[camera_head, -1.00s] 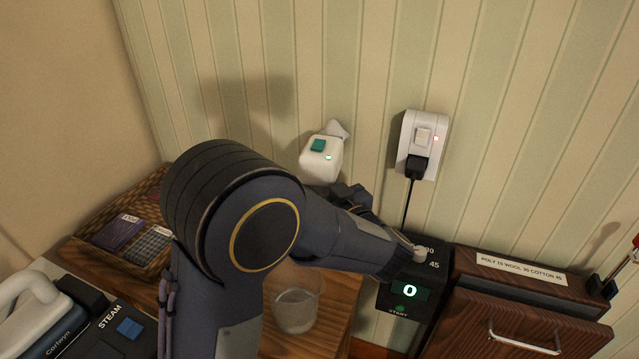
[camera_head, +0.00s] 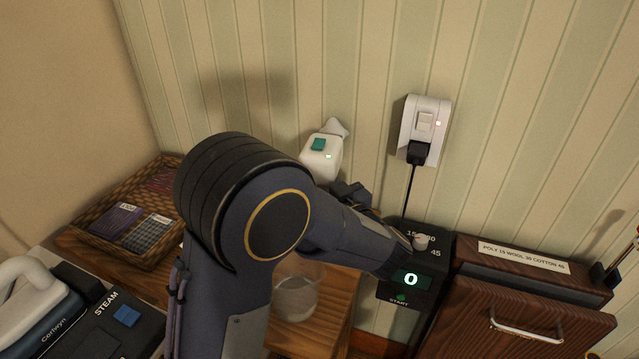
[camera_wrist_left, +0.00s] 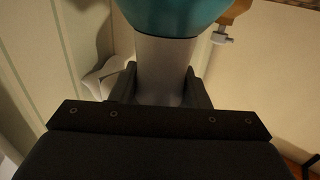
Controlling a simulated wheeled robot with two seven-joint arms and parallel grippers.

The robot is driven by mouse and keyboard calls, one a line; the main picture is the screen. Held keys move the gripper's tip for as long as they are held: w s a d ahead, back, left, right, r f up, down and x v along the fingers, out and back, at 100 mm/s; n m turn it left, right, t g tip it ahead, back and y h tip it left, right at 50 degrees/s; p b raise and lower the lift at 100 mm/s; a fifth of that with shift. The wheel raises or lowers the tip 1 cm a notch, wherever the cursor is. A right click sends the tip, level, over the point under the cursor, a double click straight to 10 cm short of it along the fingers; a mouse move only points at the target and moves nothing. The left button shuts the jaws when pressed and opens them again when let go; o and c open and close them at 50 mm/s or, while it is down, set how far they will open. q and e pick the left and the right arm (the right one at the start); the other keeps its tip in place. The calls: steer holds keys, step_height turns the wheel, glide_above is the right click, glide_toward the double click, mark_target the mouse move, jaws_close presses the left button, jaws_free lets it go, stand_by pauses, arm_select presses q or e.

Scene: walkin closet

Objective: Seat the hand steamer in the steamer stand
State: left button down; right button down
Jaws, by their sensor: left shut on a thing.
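The white hand steamer (camera_head: 318,164), with a teal button, a small green light and a pale flared tip, is in front of the striped wall in the head view. My left arm covers its lower part and hides most of the left gripper there. In the left wrist view my left gripper (camera_wrist_left: 160,88) is shut around the steamer's pale neck (camera_wrist_left: 163,65), with a teal part beyond it. I cannot make out the steamer stand for sure. My right gripper is not in view.
A black timer box (camera_head: 412,283) reading 0 stands beside a wooden drawer unit (camera_head: 510,320). A plugged wall outlet (camera_head: 425,130) is above. A clear cup (camera_head: 297,298) is behind my arm on a wooden surface. A wicker basket (camera_head: 130,250) and an iron (camera_head: 50,330) are at left.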

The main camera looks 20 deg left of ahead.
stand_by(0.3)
arm_select(q)
jaws_free()
steer(key=shift+f, duration=0.1)
stand_by(0.4)
stand_by(0.5)
steer(key=p+v, duration=0.2)
steer(key=v, duration=1)
stand_by(1.3)
stand_by(1.0)
